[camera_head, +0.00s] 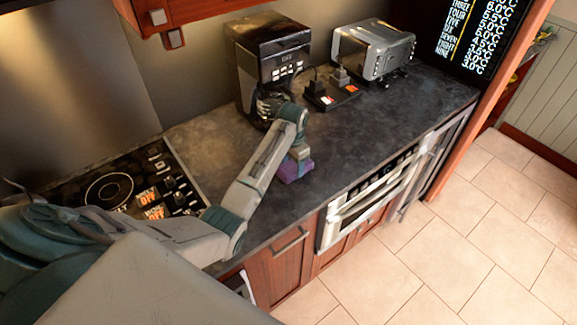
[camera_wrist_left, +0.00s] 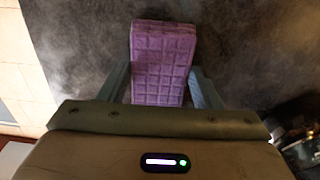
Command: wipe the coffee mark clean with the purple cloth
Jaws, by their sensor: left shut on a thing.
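The purple cloth (camera_head: 295,168) is a folded, block-like pad at the dark worktop, below my left gripper (camera_head: 299,153) in the head view. In the left wrist view the cloth (camera_wrist_left: 163,62) shows a grid pattern and sits between the two fingers of my left gripper (camera_wrist_left: 164,85), which is shut on it. I cannot tell whether the cloth touches the worktop. I cannot make out the coffee mark in either view; the arm and the cloth hide part of the worktop. My right gripper is not in view.
A black coffee machine (camera_head: 268,60) stands behind the arm. A hob (camera_head: 120,185) lies at the left. The worktop (camera_head: 385,125) is clear at the front right.

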